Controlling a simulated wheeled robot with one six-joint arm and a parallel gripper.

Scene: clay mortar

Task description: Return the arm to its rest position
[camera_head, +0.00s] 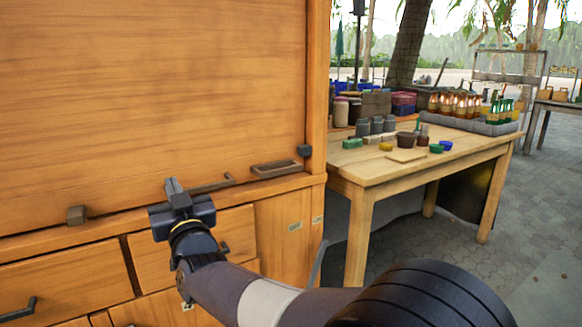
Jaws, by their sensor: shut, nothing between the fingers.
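My gripper (175,190) is in front of the wooden cabinet (150,90), near the narrow ledge above its drawers. Its fingers are together with nothing between them. My arm reaches in from the lower right, stretched out toward the cabinet. The gripper covers part of the ledge and of a drawer front behind it. I cannot tell whether the gripper touches the cabinet.
The cabinet's drawers have dark handles (18,309). A small tray (276,168) sits on its ledge. To the right stands a wooden table (375,172) with jars, bowls and bottles (455,104). Paved floor (400,262) is open below and right of the table.

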